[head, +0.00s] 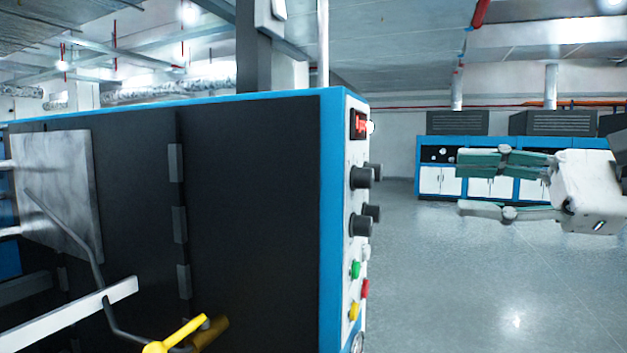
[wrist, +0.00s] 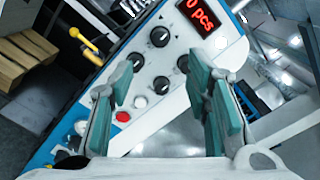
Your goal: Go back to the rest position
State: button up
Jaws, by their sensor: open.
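My gripper (head: 484,188) is at the right of the head view, apart from the machine, its fingers pointing left. Its two green-padded fingers are apart with nothing between them. In the wrist view the open gripper (wrist: 165,90) faces the control panel (wrist: 180,70) of the laminating machine. The panel has several black knobs (wrist: 160,37), a red button (wrist: 123,117) and a red display (wrist: 200,17) that seems to read "0 pcs". In the head view the machine's dark side (head: 260,200) with blue edging fills the left and middle.
A yellow-handled lever (head: 182,335) and a white bar (head: 70,318) stick out at the lower left. Blue and white cabinets (head: 432,180) stand against the far wall. The grey floor (head: 450,290) right of the machine is clear. Wooden pallets (wrist: 25,60) show in the wrist view.

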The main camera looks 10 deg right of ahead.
jog(key=shift+s+d, duration=0.1)
jog(key=shift+d, duration=0.05)
jog(key=s+a+f+n+g+h+p, duration=0.1)
jog(key=s+a+f+n+g+h, duration=0.15)
jog(key=a+f+g, duration=0.4)
jog(key=s+a+f+n+h+p, duration=0.1)
jog(key=s+f+n+h, duration=0.3)
jog(key=f+n+h, duration=0.2)
jog(key=s+a+f+n+h+p, duration=0.1)
jog(key=s+a+f+n+h, duration=0.1)
jog(key=s+f+n+h, duration=0.2)
jog(key=shift+s+f+n+h, duration=0.35)
jog(key=shift+f+n+h, duration=0.7)
jog(key=shift+f+n, duration=1.1)
jog(key=shift+a+f+m, duration=0.1)
jog(key=shift+f+m, duration=0.15)
jog(key=shift+m, duration=0.05)
